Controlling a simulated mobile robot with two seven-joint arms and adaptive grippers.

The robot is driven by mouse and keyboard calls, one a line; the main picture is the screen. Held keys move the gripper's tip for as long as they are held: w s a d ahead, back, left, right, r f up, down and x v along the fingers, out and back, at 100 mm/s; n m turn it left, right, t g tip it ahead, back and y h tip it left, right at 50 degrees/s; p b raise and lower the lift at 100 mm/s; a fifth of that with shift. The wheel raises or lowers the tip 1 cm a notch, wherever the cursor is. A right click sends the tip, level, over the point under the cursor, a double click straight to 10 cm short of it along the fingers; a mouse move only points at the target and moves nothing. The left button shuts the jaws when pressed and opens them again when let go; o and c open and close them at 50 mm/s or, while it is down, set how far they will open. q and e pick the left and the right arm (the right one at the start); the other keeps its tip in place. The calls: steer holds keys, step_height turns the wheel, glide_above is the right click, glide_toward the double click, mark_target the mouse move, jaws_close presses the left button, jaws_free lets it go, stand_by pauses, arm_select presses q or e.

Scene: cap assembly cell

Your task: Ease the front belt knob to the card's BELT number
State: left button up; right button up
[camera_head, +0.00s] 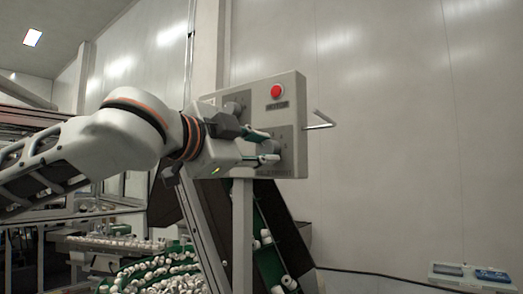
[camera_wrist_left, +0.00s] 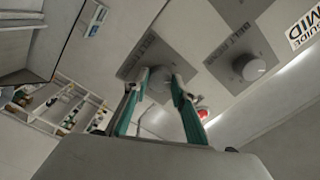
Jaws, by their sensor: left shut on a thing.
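A grey control panel (camera_head: 291,95) carries grey dial plates with round knobs. My left gripper (camera_head: 269,146) comes in from the left at the lower right dial. No card with a BELT number can be read. My right gripper is out of view.
A red button (camera_head: 276,91) sits above the held knob. A crank-like handle (camera_head: 319,121) sticks out at the panel's right side. A green belt (camera_head: 268,245) with white caps runs below. Blue trays (camera_head: 491,276) stand at the far lower right.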

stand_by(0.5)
arm_select(q)
steer(key=o, duration=1.1)
steer(key=v, duration=1.2)
